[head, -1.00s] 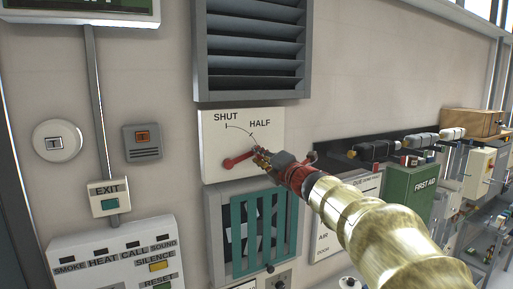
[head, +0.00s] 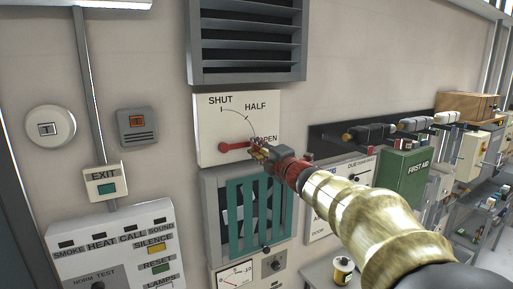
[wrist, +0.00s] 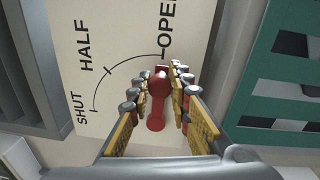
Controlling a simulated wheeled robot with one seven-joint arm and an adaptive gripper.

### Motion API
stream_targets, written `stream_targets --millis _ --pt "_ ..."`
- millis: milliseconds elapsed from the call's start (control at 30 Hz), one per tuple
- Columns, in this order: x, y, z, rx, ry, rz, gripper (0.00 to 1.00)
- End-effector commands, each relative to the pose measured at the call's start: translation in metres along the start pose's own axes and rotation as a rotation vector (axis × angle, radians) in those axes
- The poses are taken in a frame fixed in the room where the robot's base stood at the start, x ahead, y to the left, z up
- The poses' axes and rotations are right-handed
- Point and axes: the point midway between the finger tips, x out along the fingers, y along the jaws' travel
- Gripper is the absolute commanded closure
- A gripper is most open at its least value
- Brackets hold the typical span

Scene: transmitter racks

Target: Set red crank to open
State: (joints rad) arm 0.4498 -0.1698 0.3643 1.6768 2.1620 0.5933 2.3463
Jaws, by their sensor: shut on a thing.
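The red crank (head: 234,147) is on a white plate (head: 207,127) on the wall, marked SHUT, HALF and OPEN along an arc. In the head view its arm lies nearly level and points right, toward the OPEN mark. My gripper (head: 259,152) is at its outer end, and hides that end in this view. In the wrist view the red crank (wrist: 157,108) lies between the two yellow-padded fingers of my gripper (wrist: 166,92), with its knob end beside the end of the arc near OPEN. My gripper is shut on it.
A louvred grille (head: 247,45) is above the plate and a teal-slatted box (head: 233,215) is just below. An EXIT button (head: 106,184) and an alarm panel (head: 112,240) are at left. A green first aid box (head: 403,175) and shelves are at right.

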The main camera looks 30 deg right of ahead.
Motion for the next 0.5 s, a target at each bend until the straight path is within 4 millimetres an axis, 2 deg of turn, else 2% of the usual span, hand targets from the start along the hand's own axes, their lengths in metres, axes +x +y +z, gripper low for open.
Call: stream_targets --millis 100,133,433,500 --pt "0.0002 -0.0055 0.0003 0.002 -0.001 -0.008 1.0" --pt "0.0002 -0.0057 0.0002 0.002 -0.001 -0.008 0.79" --pt "0.0002 -0.0038 0.0001 0.001 0.0 -0.006 0.62" --pt "0.0001 -0.0032 0.0 0.001 0.0 -0.005 0.61"
